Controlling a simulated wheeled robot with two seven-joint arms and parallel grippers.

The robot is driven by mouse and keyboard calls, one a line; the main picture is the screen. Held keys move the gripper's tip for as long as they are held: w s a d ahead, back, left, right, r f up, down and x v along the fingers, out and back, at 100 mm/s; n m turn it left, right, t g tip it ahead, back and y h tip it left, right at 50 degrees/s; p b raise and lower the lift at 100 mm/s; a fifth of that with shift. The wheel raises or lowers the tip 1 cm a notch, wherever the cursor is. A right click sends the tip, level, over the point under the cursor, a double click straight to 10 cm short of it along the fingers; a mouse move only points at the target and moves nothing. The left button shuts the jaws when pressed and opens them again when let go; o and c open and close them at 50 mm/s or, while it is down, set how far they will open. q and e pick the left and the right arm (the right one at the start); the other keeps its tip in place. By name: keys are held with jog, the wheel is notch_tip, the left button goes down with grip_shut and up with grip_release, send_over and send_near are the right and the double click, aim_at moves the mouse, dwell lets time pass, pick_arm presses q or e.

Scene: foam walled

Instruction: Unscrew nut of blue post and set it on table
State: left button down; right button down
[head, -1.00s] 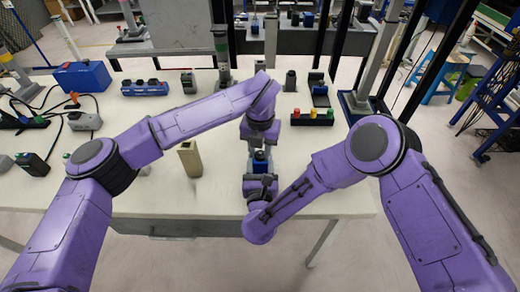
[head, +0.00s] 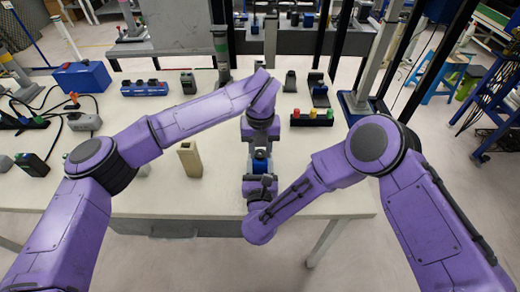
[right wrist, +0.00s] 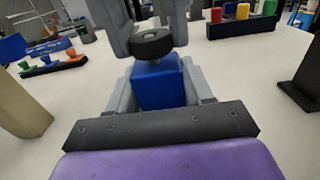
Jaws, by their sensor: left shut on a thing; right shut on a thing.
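The blue post (right wrist: 160,86) is a blue block, upright between the fingers of my right gripper (right wrist: 168,88), which is shut on it. The blue post also shows in the head view (head: 260,164), between my two grippers. The nut (right wrist: 151,43) is a black round disc directly above the block's top. My left gripper (right wrist: 150,25) comes down from above and is shut on the nut, with grey fingers on both sides. Whether the nut still touches the post is hard to tell. In the head view the nut is hidden by my left gripper (head: 261,143).
A beige block (head: 190,159) stands on the white table (head: 215,190) left of the post. A black base with red, yellow and green pegs (head: 312,119) is at the right. A blue box (head: 83,77) and cables lie at the far left.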

aim_at(260, 153)
pick_arm(q)
jog(key=shift+r, duration=0.8)
jog(key=shift+r, duration=2.05)
pick_arm(e)
jog(key=shift+c, duration=1.9)
grip_release()
jog(key=shift+s, duration=0.1)
